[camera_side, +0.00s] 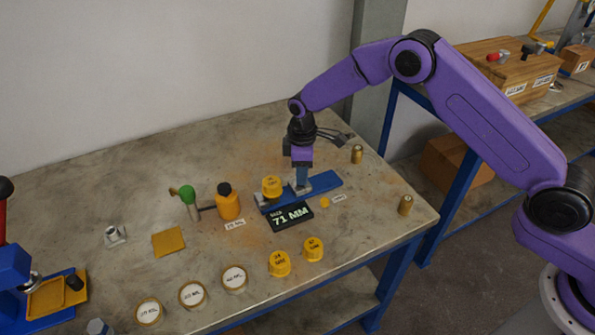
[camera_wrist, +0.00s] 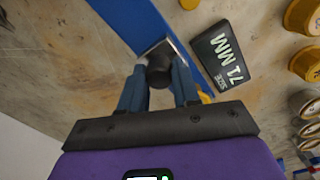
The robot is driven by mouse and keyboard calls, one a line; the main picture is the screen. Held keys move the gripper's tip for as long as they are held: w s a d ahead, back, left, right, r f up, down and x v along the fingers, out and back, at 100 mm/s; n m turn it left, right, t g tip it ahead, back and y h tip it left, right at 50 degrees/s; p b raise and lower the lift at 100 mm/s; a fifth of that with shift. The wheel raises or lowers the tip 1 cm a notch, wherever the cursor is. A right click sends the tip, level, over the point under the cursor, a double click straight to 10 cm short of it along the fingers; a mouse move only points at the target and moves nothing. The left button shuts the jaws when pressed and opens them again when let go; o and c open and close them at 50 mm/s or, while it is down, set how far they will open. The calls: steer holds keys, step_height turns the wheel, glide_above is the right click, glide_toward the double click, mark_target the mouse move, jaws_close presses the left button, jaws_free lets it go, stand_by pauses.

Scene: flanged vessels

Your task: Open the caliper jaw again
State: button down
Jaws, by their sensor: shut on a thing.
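The blue caliper (camera_side: 325,184) lies on the bench, its bar also crossing the wrist view (camera_wrist: 130,18). A grey sliding jaw (camera_wrist: 172,47) with a dark knob (camera_wrist: 158,70) sits on the bar. My gripper (camera_side: 302,184) points down over the jaw. In the wrist view its two blue fingers (camera_wrist: 158,88) are shut on the knob, one on each side. A yellow flanged vessel (camera_side: 271,187) stands at the caliper's left end; I cannot tell whether the jaw touches it. A black display (camera_side: 291,216) in front reads SIZE 71 MM.
An orange bottle (camera_side: 228,203) and a green-topped item (camera_side: 188,198) stand left of the caliper. Yellow caps (camera_side: 279,263) and round labelled pots (camera_side: 192,294) line the front. Brass pieces (camera_side: 357,154) stand at the right. A yellow square (camera_side: 168,241) lies flat with bare bench around it.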

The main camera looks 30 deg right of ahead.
steer(key=c, duration=0.8)
jaws_free()
step_height(320, 180, up, 18)
steer(key=shift+s+a+f, duration=0.25)
steer(key=shift+s, duration=0.1)
